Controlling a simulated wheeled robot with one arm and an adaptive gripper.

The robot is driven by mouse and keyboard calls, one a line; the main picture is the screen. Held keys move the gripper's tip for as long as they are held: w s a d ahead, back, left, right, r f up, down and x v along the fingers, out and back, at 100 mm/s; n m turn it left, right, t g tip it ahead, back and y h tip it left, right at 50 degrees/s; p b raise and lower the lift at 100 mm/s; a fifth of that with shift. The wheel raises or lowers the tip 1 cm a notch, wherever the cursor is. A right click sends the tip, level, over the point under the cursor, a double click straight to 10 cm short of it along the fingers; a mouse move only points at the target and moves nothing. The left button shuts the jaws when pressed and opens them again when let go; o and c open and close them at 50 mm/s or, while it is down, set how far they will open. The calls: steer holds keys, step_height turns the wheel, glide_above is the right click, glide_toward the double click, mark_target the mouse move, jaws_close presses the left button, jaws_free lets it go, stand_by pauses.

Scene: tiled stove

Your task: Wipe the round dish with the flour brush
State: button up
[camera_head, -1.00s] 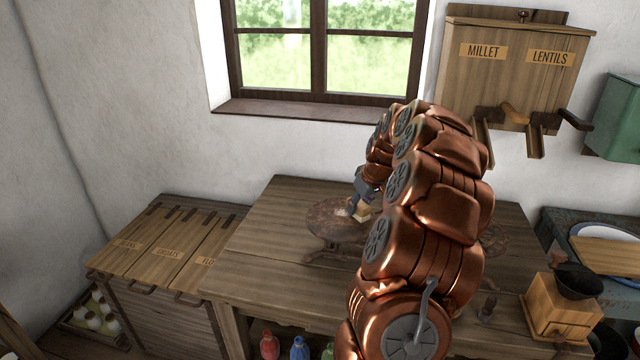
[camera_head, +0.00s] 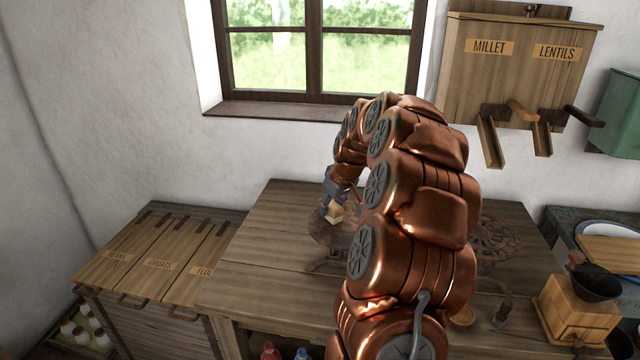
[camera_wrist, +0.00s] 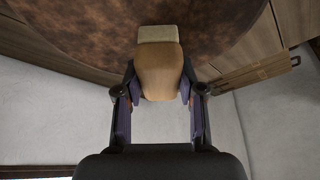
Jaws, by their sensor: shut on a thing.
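A wooden grinder (camera_head: 575,305) stands at the table's right. Labelled bins (camera_head: 160,255) stand at the left. The MILLET and LENTILS dispenser (camera_head: 520,75) hangs on the wall. The table's left front (camera_head: 260,285) is clear.

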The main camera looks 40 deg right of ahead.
steer(key=shift+w+a, duration=0.5)
steer(key=shift+w, duration=0.1)
step_height(320, 180, up, 4)
steer(key=shift+d+f, duration=0.15)
steer(key=shift+r, duration=0.2)
steer(key=shift+r+p, duration=0.5)
steer(key=shift+r, duration=1.85)
